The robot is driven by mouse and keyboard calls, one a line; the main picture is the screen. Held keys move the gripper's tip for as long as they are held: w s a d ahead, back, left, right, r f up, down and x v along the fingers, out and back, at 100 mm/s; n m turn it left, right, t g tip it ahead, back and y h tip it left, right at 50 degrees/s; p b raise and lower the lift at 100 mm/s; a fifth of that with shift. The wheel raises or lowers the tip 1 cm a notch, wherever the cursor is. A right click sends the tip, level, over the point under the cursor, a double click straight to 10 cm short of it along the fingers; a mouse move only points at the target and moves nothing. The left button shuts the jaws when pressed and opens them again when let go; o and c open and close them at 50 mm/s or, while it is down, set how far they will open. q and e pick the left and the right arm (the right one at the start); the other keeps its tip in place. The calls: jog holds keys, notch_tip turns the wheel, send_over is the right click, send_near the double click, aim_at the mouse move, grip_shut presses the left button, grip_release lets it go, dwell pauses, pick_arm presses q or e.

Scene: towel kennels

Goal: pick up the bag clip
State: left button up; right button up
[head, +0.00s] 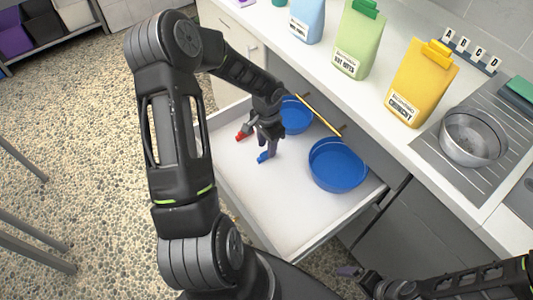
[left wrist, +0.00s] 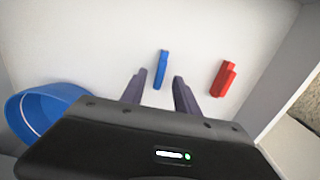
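A blue bag clip (head: 263,157) and a red bag clip (head: 243,134) lie on the white floor of the open drawer (head: 290,215). My left gripper (head: 272,148) is in the drawer, pointing down at the blue clip. In the left wrist view, its two fingers (left wrist: 159,78) are apart, with the blue clip (left wrist: 161,70) showing between them, not gripped. The red clip (left wrist: 223,79) lies to the right of the fingers. My right gripper (head: 350,272) is low at the right, partly cut off by its own arm; its opening is unclear.
On the counter stand clipped bags, yellow (head: 423,85) and green (head: 357,42), and a metal pot (head: 472,138). The drawer's near part is clear.

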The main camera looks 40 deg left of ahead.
aim_at(266, 151)
pick_arm(q)
notch_tip(266, 151, down, 4)
jog(key=shift+r, duration=0.2)
jog(key=shift+s, duration=0.1)
jog(key=shift+c, duration=0.4)
grip_shut()
dwell(0.4)
